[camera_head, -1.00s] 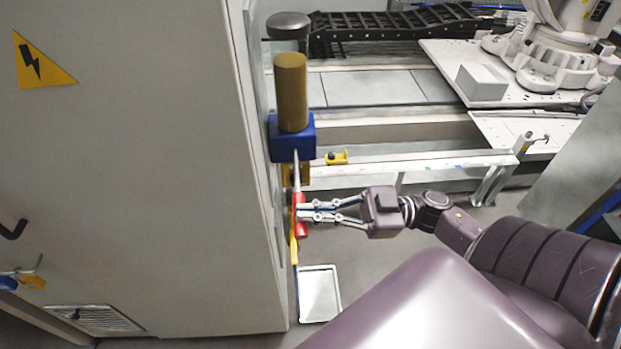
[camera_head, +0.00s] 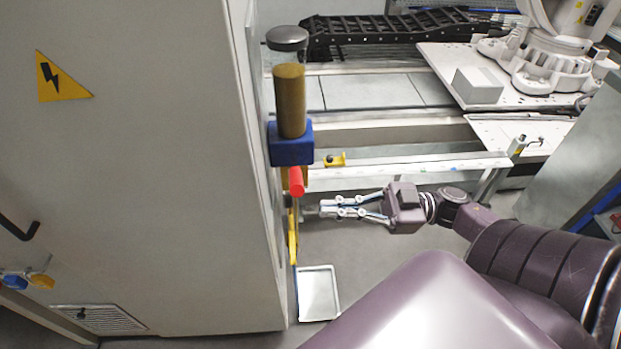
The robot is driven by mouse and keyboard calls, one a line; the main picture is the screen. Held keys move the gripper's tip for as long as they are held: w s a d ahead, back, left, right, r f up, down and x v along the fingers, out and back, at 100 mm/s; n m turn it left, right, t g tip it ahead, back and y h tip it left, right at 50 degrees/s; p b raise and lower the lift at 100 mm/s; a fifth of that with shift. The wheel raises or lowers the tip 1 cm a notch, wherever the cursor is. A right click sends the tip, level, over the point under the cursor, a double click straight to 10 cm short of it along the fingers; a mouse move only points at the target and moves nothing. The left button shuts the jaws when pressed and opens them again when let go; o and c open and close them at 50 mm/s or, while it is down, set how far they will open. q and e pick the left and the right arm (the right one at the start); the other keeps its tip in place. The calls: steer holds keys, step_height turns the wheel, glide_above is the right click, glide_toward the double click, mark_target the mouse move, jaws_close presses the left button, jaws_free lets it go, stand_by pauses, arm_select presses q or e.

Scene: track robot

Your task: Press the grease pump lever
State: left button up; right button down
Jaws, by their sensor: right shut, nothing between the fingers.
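The grease pump hangs on the side of the grey cabinet, with a bronze cylinder (camera_head: 291,100) above a blue block (camera_head: 290,145). Its lever's red grip (camera_head: 296,181) points toward me just below the blue block. My right gripper (camera_head: 322,209) is shut and empty, reaching in from the right. Its fingertips are a little below and to the right of the red grip, apart from it. A yellow part (camera_head: 293,238) hangs below along the cabinet's edge. My left gripper is not in view.
The grey cabinet (camera_head: 150,210) fills the left side. A white tray (camera_head: 318,293) lies on the floor below the pump. A rail with a yellow fitting (camera_head: 335,160) runs behind. A white robot base (camera_head: 540,70) stands at the back right.

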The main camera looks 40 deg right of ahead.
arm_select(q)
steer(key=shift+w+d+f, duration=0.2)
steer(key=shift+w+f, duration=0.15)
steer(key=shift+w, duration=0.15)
arm_select(e)
steer(key=shift+v, duration=2.15)
steer(key=shift+w+d+r, duration=0.1)
steer(key=shift+w+d, duration=0.05)
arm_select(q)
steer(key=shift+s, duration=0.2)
